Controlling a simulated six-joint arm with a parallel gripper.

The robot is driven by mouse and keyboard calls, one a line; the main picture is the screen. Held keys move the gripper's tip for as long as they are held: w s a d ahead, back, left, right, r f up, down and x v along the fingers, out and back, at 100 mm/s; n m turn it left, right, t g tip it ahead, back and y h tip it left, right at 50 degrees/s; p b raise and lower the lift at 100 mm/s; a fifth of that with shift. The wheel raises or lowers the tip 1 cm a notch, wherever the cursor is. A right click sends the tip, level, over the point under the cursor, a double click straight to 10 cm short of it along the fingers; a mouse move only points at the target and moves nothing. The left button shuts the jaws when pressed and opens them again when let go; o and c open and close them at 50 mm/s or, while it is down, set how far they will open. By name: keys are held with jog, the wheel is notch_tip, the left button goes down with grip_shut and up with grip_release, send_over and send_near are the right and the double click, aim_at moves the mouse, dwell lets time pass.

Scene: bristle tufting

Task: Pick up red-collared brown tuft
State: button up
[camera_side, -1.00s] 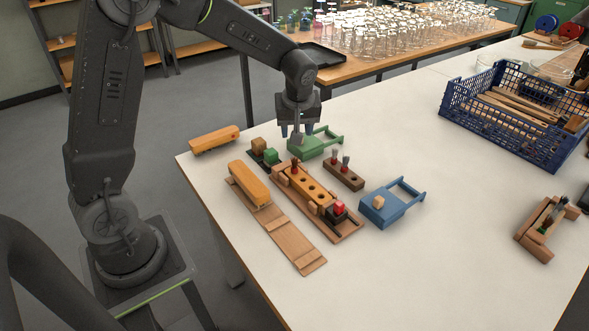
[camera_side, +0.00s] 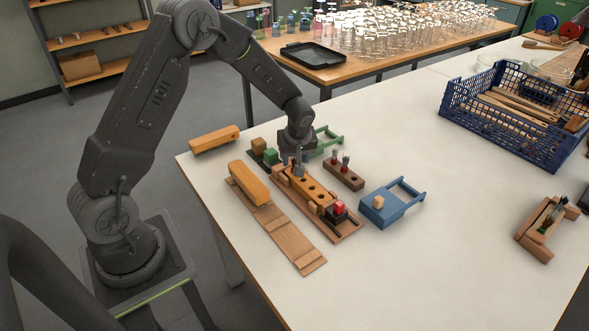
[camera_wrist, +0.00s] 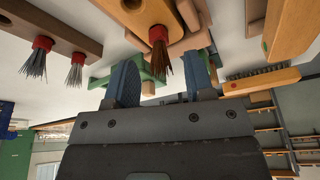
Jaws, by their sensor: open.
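The red-collared brown tuft (camera_wrist: 159,38) shows in the wrist view with its bristles between my two blue-faced fingers. It sits in the end of the orange block with holes (camera_side: 317,190). In the side view my gripper (camera_side: 299,167) is right over that end of the block and hides most of the tuft. My gripper (camera_wrist: 164,68) is open, with a gap visible on both sides of the bristles. Two grey tufts with red collars (camera_wrist: 76,68) stand in a dark brown holder (camera_side: 345,177) to the right of the block in the side view.
The block sits on a wooden base beside an orange brush body (camera_side: 249,183) on a plank. A blue fixture (camera_side: 391,205) and a green fixture (camera_side: 329,138) stand nearby. A blue crate (camera_side: 517,120) is at back right.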

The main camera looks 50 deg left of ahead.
aim_at(295, 159)
jog(key=shift+x, duration=1.6)
jog(key=shift+c, duration=0.2)
jog(key=shift+r, duration=0.1)
grip_shut()
